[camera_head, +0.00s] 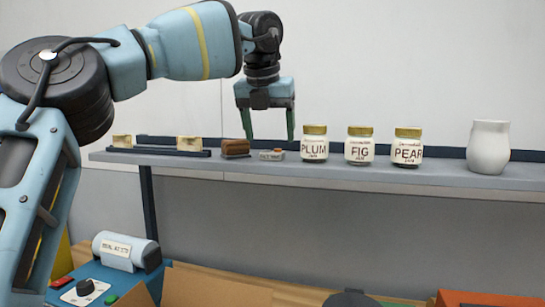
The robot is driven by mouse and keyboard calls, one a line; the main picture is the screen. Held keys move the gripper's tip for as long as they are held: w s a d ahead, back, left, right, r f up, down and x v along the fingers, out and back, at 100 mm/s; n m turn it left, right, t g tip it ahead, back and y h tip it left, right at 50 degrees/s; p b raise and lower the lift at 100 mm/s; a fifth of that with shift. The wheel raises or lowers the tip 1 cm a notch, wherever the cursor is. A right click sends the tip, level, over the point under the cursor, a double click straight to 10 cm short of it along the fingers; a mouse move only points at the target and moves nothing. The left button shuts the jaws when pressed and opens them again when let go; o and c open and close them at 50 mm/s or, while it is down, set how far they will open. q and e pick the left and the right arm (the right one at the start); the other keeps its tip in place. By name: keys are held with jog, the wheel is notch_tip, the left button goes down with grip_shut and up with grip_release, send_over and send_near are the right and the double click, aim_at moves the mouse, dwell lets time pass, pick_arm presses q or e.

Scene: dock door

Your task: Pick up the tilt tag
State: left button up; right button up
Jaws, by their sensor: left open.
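My left gripper (267,138) hangs fingers-down over the grey shelf (340,174), with its two green fingers apart and nothing between them. Just below it in the picture, a small pale grey tag (272,155) with a printed label lies on the shelf. Its lettering is too small to read, so I cannot be sure that it is the tilt tag. The fingertips look apart from it, one to each side and a little higher. A brown block (236,147) sits close to its left. My right gripper is not in view.
Plum (314,144), fig (359,146) and pear (407,148) jars stand right of the tag, then a white vase (489,146). Cream blocks (190,143) sit on a dark rack (158,152) at left. A blue labelled device (127,250) and cardboard box (215,287) are below.

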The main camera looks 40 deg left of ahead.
aim_at(272, 152)
pick_arm(q)
jog(key=w+f, duration=0.1)
jog(key=a+f, duration=0.1)
jog(key=f, duration=0.1)
jog(key=shift+w+a, duration=0.2)
jog(key=shift+w, duration=0.2)
jog(key=shift+w+a+f, duration=0.1)
jog(key=shift+w+f, duration=0.1)
jog(key=shift+f, duration=0.3)
jog(key=shift+c, duration=0.4)
jog(key=c, duration=1)
